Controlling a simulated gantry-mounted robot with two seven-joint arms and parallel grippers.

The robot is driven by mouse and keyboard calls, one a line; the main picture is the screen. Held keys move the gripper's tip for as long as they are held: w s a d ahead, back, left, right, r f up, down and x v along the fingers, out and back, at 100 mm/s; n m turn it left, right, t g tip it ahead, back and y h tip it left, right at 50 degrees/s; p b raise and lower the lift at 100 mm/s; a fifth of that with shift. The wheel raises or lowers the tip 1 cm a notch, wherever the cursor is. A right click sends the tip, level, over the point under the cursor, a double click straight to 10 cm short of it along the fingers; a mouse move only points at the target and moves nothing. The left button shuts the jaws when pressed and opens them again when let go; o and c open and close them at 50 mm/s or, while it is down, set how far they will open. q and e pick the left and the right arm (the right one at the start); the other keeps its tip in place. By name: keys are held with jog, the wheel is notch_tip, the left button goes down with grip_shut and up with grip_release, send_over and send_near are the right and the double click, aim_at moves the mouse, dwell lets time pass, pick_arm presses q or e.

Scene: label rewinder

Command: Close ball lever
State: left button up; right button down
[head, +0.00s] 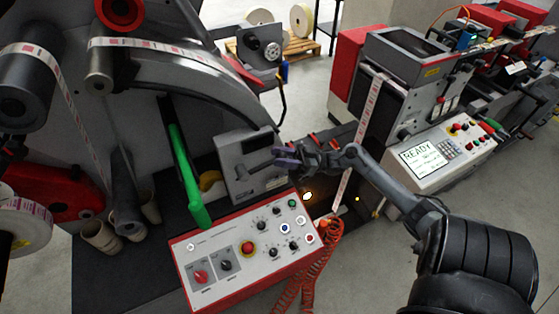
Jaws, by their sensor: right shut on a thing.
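My right gripper (283,156) comes in from the right and is at the front of a grey box unit (233,150) behind the control panel. Its fingers are shut on what looks like the ball lever, which they mostly hide. I cannot make out the lever's exact angle. My left gripper is not in view.
A red-edged control panel (245,252) with knobs and buttons stands just in front of the box. A green handle (187,178) is to its left. A coiled red hose (318,262) hangs at the panel's right. A label web (366,130) runs down behind my right arm.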

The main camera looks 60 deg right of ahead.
jog(key=shift+f+m+t+y+b, duration=0.5)
jog(key=shift+f+m+t+b, duration=0.2)
jog(key=shift+f+t+b, duration=0.75)
jog(key=c, duration=0.7)
grip_release()
jog(key=b+v, duration=0.4)
jog(key=v, duration=0.7)
jog(key=shift+r, duration=0.15)
